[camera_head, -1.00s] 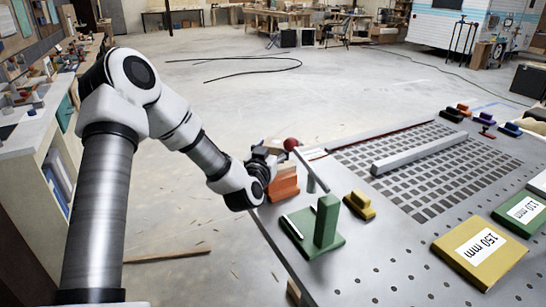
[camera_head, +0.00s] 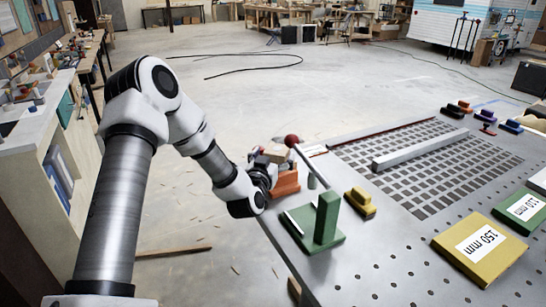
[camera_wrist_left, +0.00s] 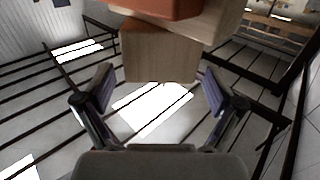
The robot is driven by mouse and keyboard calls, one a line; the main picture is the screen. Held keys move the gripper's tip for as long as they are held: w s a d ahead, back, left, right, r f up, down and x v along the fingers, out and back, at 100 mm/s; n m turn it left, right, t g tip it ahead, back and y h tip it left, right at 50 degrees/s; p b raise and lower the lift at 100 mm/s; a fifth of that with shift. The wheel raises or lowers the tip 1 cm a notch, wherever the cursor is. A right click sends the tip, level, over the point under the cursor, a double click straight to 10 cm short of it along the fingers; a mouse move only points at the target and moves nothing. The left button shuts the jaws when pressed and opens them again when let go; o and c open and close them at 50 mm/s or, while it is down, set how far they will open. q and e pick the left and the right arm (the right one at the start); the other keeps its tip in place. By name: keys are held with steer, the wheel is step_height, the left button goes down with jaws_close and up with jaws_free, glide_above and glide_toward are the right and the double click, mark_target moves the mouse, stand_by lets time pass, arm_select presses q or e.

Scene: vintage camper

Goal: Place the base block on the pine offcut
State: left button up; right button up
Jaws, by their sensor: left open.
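My left gripper (camera_head: 268,166) is at the left edge of the metal table, close beside an orange block (camera_head: 287,183). In the left wrist view the gripper (camera_wrist_left: 160,97) is open, with its fingers apart and nothing clasped. A pale wooden block (camera_wrist_left: 160,52) is just ahead of and between the fingertips in that view. An orange piece (camera_wrist_left: 160,8) and more pale wood show behind it at the top edge. A small tan wooden piece (camera_head: 275,155) shows by the gripper in the head view. I cannot tell which piece is the base block or the pine offcut. My right gripper is out of view.
A lever with a red ball (camera_head: 292,141) rises close to the gripper. A green upright block on a plate (camera_head: 324,229) and a yellow block (camera_head: 359,202) stand nearby. A grey bar (camera_head: 420,149) lies across the slotted grille. The table's front middle is clear.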

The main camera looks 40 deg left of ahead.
arm_select(q)
steer(key=shift+r, duration=0.15)
steer(key=b+v, duration=0.1)
steer(key=v, duration=1.1)
steer(key=shift+a, duration=0.1)
